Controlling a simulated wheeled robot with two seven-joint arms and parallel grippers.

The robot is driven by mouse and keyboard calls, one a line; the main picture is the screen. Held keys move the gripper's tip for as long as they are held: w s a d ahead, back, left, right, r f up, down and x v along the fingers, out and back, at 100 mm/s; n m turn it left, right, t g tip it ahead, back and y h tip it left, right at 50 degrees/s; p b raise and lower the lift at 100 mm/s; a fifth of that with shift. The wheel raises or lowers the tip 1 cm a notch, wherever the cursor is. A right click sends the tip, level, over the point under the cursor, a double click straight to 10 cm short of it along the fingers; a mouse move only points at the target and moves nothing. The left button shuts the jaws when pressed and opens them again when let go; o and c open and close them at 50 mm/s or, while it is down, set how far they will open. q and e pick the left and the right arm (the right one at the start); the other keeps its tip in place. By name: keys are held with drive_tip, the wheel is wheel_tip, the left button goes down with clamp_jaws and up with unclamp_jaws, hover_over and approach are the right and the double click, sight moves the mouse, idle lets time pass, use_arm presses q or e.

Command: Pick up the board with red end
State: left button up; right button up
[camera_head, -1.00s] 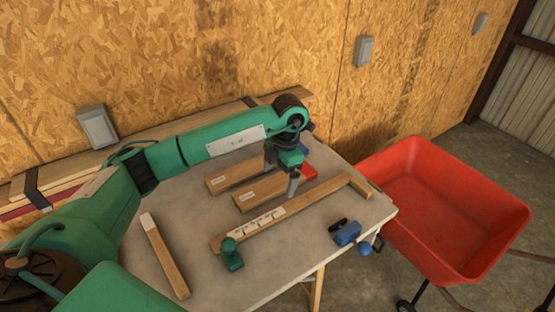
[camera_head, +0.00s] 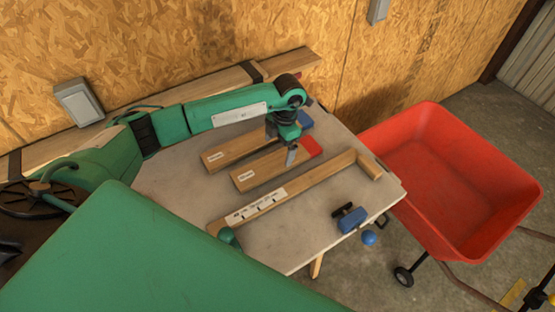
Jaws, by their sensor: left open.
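The board with red end (camera_head: 258,172) lies on the table, a pale wooden piece with a white label near its left end and a red right end (camera_head: 313,147). My left gripper (camera_head: 281,147) points down over this board close to the red end, with its jaws open. One finger shows on the near side of the board; the other is farther back, toward the neighbouring board. The gripper hides part of the wood. I cannot tell whether the fingers touch it.
A board with a blue end (camera_head: 235,150) lies just behind. A long labelled wooden stop (camera_head: 300,196) lies in front. A blue clamp (camera_head: 351,221) sits near the table's front edge. A red wheelbarrow (camera_head: 450,180) stands right. The OSB wall is behind the table (camera_head: 180,185).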

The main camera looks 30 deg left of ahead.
sight(278, 160)
use_arm(q)
drive_tip(key=shift+f, duration=0.25)
drive_tip(key=f+p, duration=0.2)
drive_tip(key=f, duration=0.2)
drive_tip(key=shift+s+p, duration=0.2)
drive_tip(key=shift+p, duration=0.2)
drive_tip(key=shift+f, duration=0.4)
drive_tip(key=shift+c, duration=0.6)
drive_tip(key=c, duration=1.1)
use_arm(e)
drive_tip(key=r, duration=0.2)
drive_tip(key=shift+s+a+r, duration=0.1)
drive_tip(key=shift+s+r, duration=0.15)
drive_tip(key=shift+r, duration=0.15)
